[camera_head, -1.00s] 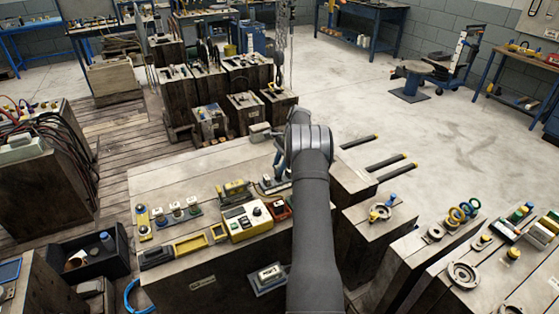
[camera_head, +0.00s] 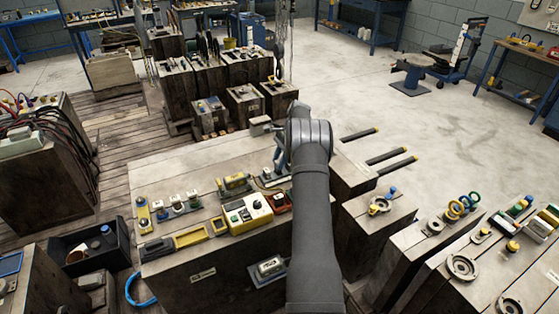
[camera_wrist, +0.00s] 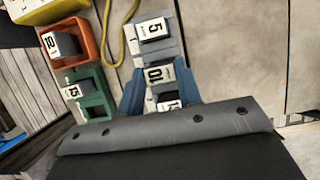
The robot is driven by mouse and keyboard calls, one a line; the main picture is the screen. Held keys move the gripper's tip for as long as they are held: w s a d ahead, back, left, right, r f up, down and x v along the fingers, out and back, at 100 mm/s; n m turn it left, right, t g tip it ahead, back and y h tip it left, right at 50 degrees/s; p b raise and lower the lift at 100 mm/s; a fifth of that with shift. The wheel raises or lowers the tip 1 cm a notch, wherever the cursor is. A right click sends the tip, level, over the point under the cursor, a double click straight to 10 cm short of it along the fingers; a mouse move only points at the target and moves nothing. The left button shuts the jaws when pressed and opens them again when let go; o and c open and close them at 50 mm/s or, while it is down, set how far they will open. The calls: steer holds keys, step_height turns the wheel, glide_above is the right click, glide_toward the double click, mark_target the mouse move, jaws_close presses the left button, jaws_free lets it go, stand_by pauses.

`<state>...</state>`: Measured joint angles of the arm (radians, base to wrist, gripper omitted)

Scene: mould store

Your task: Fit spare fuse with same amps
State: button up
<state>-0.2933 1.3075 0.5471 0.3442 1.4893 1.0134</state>
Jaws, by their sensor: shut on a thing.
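My gripper (camera_wrist: 159,73) has blue fingers. In the wrist view it is shut on a fuse with a white label reading 10 (camera_wrist: 158,75), low at the grey rack; I cannot tell whether the fuse is clear of its slot. In the same rack (camera_wrist: 172,50), a fuse labelled 5 (camera_wrist: 152,30) stands beyond it and another, partly hidden label, perhaps 15 (camera_wrist: 168,104), lies nearer. To the left are a red holder (camera_wrist: 84,30) with a black fuse whose rotated label looks like 10, and a green holder (camera_wrist: 100,99) with one labelled 15.
A yellow control box (camera_head: 236,217) stands left of the red holder on the wooden bench (camera_head: 150,178). A yellow cable (camera_wrist: 106,40) runs between holders and rack. Several small knobbed parts stand at the bench's left. Bare wood lies right of the rack.

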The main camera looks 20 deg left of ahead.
steer(key=shift+f, duration=0.9)
stand_by(1.0)
steer(key=o, duration=1)
steer(key=shift+o, duration=0.2)
steer(key=shift+r, duration=0.1)
steer(key=shift+r, duration=3.65)
steer(key=shift+f, duration=0.1)
step_height(320, 180, down, 7)
steer(key=shift+f, duration=0.15)
